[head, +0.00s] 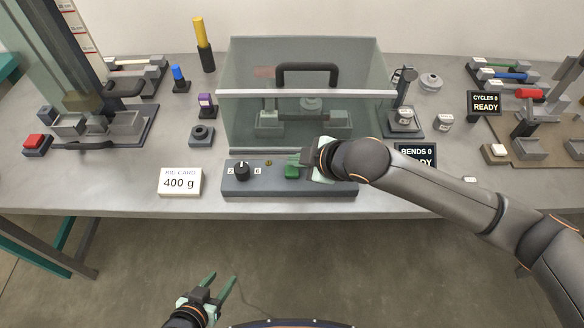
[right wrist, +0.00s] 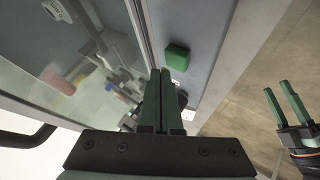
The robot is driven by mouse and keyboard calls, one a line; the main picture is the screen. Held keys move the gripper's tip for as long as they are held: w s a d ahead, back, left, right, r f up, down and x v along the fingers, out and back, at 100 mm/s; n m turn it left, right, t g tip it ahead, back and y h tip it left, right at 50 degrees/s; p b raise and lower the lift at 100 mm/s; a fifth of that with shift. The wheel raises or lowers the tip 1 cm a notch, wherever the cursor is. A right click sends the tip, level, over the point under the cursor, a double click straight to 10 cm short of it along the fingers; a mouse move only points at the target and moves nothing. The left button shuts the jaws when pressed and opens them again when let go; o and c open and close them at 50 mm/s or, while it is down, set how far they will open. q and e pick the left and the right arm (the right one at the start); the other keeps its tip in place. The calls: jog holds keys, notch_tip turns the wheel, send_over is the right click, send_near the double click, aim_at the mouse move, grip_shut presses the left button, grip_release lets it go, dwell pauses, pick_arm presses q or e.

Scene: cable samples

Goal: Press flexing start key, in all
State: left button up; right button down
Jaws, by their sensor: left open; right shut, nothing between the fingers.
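The green start key (head: 292,171) sits on the grey control box (head: 265,188) at the bench's front edge, in front of the clear-walled chamber. It also shows in the right wrist view (right wrist: 177,57), just past and right of my fingertips. My right gripper (head: 294,159) is shut and empty, over the back of the box close to the key. In the picture its tips are apart from the key; the height gap cannot be told. My left gripper (head: 222,284) is open and empty, low in front of the bench. The bends display (head: 414,153) is partly hidden by my right arm.
The chamber (head: 300,95) with a black handle (head: 306,70) stands behind the box. A black knob (head: 242,171) is left of the key. A "400 g" card (head: 180,182) stands further left. The cycles display (head: 484,103) reads 0, READY. A red button (head: 34,142) is far left.

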jog(key=shift+f, duration=0.1)
jog(key=shift+f, duration=0.35)
